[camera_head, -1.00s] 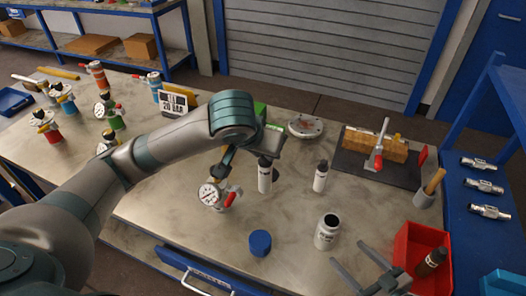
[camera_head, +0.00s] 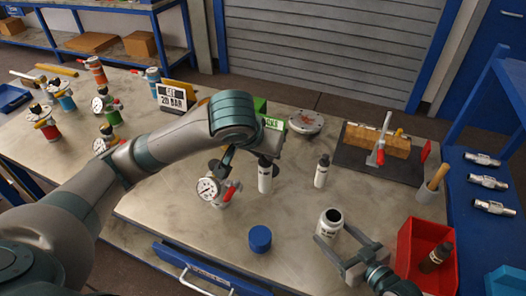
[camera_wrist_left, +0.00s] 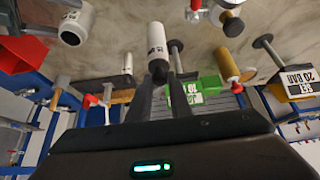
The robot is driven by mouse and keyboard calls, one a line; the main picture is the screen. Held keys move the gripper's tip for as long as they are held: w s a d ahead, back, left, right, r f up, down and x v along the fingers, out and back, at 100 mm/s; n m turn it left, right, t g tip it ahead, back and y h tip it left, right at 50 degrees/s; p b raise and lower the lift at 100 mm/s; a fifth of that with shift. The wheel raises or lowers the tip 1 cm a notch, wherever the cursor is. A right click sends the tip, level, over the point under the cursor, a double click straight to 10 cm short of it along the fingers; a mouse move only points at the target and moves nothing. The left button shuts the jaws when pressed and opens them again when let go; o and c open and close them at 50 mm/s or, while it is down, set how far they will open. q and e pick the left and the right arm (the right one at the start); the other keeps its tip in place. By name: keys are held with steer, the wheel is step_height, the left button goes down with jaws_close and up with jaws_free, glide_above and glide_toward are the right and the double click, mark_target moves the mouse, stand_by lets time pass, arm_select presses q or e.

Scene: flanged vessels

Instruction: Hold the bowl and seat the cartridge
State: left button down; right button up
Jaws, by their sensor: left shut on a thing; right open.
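My left gripper (camera_head: 268,157) is shut on the black end of a white cylinder (camera_head: 265,178), which looks like the cartridge. It hangs upright, black end up; I cannot tell whether its lower end touches the table. In the left wrist view the cylinder (camera_wrist_left: 157,40) extends from between the fingertips. The bowl, a white open-topped jar with a label (camera_head: 328,229), stands upright on the table to the right; it also shows in the left wrist view (camera_wrist_left: 76,24). My right gripper (camera_head: 334,233) is open, its fingers on either side of the jar. Contact is unclear.
A second white bottle with a black top (camera_head: 321,172) stands behind the jar. A blue cap (camera_head: 260,238) lies in front. A gauge fitting (camera_head: 211,188) stands left of the held cylinder. A red bin (camera_head: 412,242) with a dark bottle is close right of my right gripper.

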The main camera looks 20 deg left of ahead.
steer(key=shift+x, duration=1)
steer(key=c, duration=0.8)
steer(key=shift+c, duration=0.2)
